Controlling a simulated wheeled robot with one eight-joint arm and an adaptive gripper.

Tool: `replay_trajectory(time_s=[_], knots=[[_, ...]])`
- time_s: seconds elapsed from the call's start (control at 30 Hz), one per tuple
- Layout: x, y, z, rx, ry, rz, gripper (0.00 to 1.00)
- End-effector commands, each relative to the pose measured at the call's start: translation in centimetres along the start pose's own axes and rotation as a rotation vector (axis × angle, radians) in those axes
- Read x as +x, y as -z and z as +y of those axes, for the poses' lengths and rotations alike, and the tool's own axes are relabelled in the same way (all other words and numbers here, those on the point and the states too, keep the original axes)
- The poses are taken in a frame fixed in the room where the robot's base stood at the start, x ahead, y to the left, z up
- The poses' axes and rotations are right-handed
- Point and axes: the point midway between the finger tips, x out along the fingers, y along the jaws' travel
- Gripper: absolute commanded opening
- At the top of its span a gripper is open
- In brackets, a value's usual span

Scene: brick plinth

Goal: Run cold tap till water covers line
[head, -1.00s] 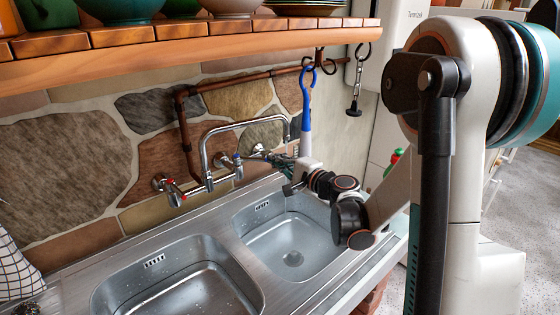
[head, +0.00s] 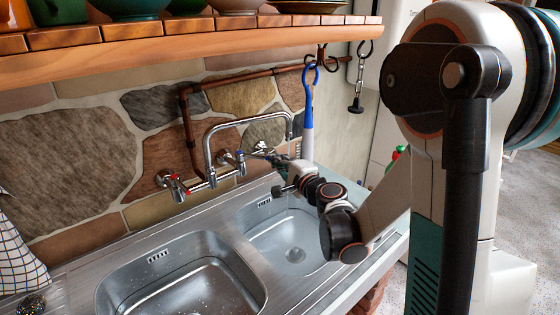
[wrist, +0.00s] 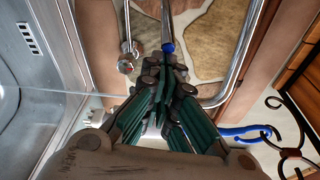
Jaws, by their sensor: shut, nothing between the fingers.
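The cold tap (head: 239,157), with a blue-marked handle, is on the wall mixer. Its blue end (wrist: 168,47) shows just beyond my fingertips in the wrist view. My gripper (wrist: 172,80) is shut and empty, its green-sided fingers close to the blue end; I cannot tell if they touch it. In the head view my gripper (head: 268,158) is beside the tap, partly hidden by my wrist. The right basin (head: 262,236) lies below the spout (head: 243,121). A thin pale streak crosses the wrist view; I cannot tell if it is water. No fill line is discernible.
The red-marked hot tap (head: 172,185) is left of the cold one. A left basin (head: 180,285) adjoins the right one. A wooden shelf (head: 200,40) with bowls hangs above. A blue-hooked tool (head: 309,100) and black hooks (head: 364,50) hang near my arm.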

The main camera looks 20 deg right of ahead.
Motion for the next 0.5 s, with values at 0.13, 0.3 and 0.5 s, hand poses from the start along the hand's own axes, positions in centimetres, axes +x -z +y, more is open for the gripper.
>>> replay_trajectory(time_s=[0.13,0.3,0.5], knots=[[-0.7,-1.0,0.3,0.001,0.007,0.045,0.00],[-1.4,-2.3,0.5,0.002,0.007,0.043,0.00],[-2.1,-3.5,0.7,0.002,0.007,0.044,0.00]])
